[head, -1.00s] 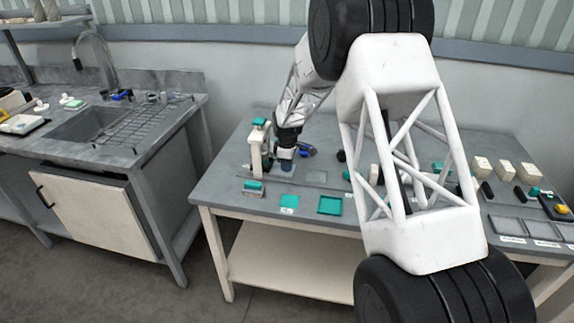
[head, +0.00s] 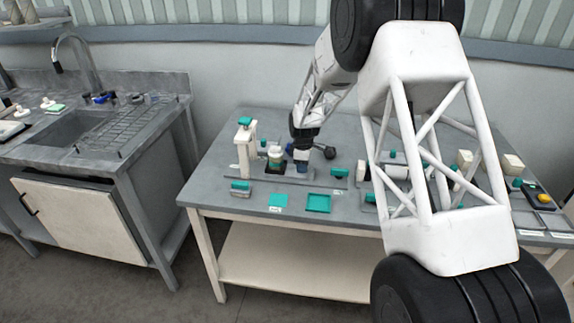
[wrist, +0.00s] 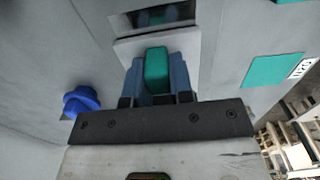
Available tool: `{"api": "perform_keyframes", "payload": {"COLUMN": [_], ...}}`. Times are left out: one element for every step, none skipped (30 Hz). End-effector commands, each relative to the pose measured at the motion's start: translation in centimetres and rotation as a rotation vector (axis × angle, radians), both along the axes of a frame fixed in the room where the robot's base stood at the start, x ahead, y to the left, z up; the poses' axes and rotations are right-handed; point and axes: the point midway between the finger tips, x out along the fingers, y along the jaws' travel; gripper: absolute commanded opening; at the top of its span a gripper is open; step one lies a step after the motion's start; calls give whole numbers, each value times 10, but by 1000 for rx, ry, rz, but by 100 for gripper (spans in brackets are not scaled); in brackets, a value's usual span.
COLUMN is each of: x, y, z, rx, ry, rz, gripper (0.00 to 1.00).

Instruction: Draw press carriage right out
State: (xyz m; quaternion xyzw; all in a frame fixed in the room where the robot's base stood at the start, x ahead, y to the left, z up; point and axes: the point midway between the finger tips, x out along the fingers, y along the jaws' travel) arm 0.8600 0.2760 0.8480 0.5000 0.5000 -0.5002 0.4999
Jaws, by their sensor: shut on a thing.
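The press (head: 246,150) is a cream upright with a teal top at the left of the grey table. My gripper (head: 301,165) is down at table height to the right of the press, with a clear gap between them. In the wrist view my gripper (wrist: 156,80) has its blue fingers shut on both sides of a teal handle (wrist: 156,62). The handle stands on the pale end of the press carriage (wrist: 191,55). My fingers hide the handle in the head view.
A blue knob-like thing (wrist: 82,100) lies beside my gripper in the wrist view. A teal square (head: 278,200) and a teal tray (head: 318,204) lie near the table's front edge. A teal-topped block (head: 240,188) is in front of the press. My arm covers much of the table's right half.

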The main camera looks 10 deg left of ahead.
Motion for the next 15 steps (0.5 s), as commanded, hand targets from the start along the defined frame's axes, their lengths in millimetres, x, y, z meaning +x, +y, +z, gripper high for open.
{"api": "perform_keyframes", "payload": {"x": [0,0,0,0,0,0,0,0,0,0,0,0,0,0,0], "y": [-12,-17,-23,-27,-32,-36,-39,-42,-44,-46,-47,-48,-49,-49,-49], "z": [1,1,1,1,1,1,0,0,0,0,0,1,1,1,1], "rx": [0,0,0,0,0,0,0,0,0,0,0,0,0,0,0], "ry": [0,0,-1,-1,-1,0,0,0,0,0,0,0,0,0,0], "rz": [-3,-2,-2,-2,-2,-2,-1,-1,0,0,0,0,0,0,0], "gripper": [0,0,0,0,0,0,0,0,0,0,0,0,0,0,0]}}
